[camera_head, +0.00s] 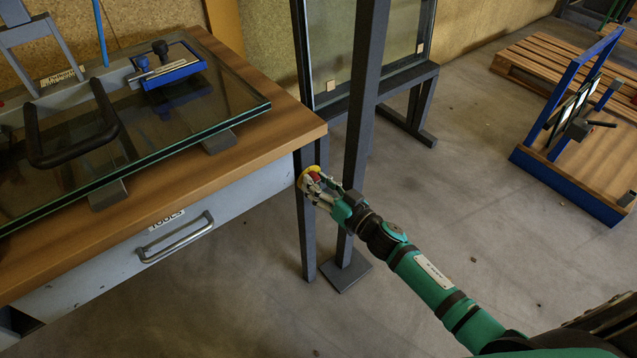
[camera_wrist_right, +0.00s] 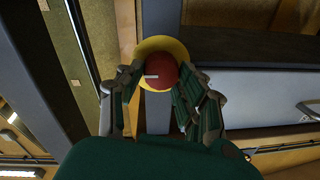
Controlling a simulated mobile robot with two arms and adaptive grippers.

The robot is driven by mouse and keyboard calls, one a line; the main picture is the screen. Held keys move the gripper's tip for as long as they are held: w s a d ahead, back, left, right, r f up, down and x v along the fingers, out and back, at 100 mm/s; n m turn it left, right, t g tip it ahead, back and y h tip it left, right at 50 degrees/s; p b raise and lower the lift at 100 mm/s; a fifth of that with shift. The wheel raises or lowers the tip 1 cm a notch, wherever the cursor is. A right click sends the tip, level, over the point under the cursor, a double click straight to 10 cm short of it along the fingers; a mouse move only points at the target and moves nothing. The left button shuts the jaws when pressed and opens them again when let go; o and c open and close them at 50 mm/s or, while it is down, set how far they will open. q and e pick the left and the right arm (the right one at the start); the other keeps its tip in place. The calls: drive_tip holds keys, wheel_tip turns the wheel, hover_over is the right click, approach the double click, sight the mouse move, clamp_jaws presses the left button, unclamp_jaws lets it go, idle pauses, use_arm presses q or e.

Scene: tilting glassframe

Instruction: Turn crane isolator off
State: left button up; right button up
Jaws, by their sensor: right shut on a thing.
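The crane isolator is a red rotary knob on a round yellow plate (camera_head: 302,176), mounted near the table's corner beside a dark post. In the right wrist view the red knob (camera_wrist_right: 159,72) sits in front of the yellow plate (camera_wrist_right: 163,46), with a short pale mark on its face. My right gripper (camera_head: 318,182) reaches in from the lower right and is shut on the knob. In the right wrist view its fingers (camera_wrist_right: 160,90) lie on both sides of the knob. My left gripper is not in view.
A wooden table (camera_head: 255,145) with a drawer handle (camera_head: 175,240) stands at the left and carries a glass pane (camera_head: 190,125). A dark upright post (camera_head: 365,90) rises close behind my right gripper.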

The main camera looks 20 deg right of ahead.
drive_tip(key=shift+c, duration=1)
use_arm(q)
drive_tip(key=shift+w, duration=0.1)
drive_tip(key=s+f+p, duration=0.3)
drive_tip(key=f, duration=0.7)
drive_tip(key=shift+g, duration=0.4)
use_arm(e)
drive_tip(key=n, duration=0.5)
drive_tip(key=n+h, duration=0.1)
drive_tip(key=n, duration=1.1)
drive_tip(key=shift+s+a+f+h, duration=0.1)
drive_tip(key=shift+s+a+h, duration=0.05)
drive_tip(key=shift+a+h, duration=0.15)
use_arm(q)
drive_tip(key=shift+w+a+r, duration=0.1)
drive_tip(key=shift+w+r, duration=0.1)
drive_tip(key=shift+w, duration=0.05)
